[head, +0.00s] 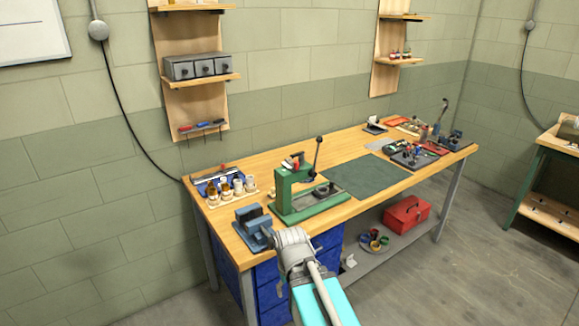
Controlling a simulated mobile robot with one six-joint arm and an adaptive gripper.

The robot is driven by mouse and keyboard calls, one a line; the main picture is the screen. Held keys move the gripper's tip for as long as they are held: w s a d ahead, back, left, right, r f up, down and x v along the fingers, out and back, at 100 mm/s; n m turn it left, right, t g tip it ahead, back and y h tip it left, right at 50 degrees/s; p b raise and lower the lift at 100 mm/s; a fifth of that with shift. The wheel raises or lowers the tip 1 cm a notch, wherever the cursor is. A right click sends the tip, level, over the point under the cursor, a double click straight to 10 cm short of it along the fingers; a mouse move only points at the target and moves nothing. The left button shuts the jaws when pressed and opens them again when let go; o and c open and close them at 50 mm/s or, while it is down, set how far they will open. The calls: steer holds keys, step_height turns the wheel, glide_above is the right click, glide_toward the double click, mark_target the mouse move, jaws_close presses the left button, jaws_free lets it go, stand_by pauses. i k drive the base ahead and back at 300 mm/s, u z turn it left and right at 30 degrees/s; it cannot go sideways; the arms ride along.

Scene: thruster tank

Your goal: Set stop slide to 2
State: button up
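A green bench press (285,190) stands on the near left part of the wooden workbench. It has an upright column, a black-knobbed lever (317,155) tilted up, and a flat base (315,203) with a grey plate on it. I cannot make out a stop slide or any number scale at this size. My arm, with a turquoise link and a grey joint, rises from the bottom centre in front of the bench. My gripper's fingers do not show.
A blue vise (252,229) sits at the bench's near left corner. Behind it stand a rack of bottles (226,189) and a blue tray. A dark green mat (368,175) lies right of the press. Trays and tools crowd the far end. A red toolbox (406,215) is on the lower shelf.

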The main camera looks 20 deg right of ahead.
mark_target(293, 166)
steer(key=z, duration=0.7)
steer(key=k, duration=0.9)
steer(key=z, duration=0.95)
steer(key=k, duration=0.45)
steer(key=z, duration=0.25)
steer(key=i, duration=0.6)
steer(key=u, duration=0.6)
steer(key=i, duration=0.7)
steer(key=u, duration=0.8)
steer(key=i, duration=0.85)
steer(key=u, duration=0.4)
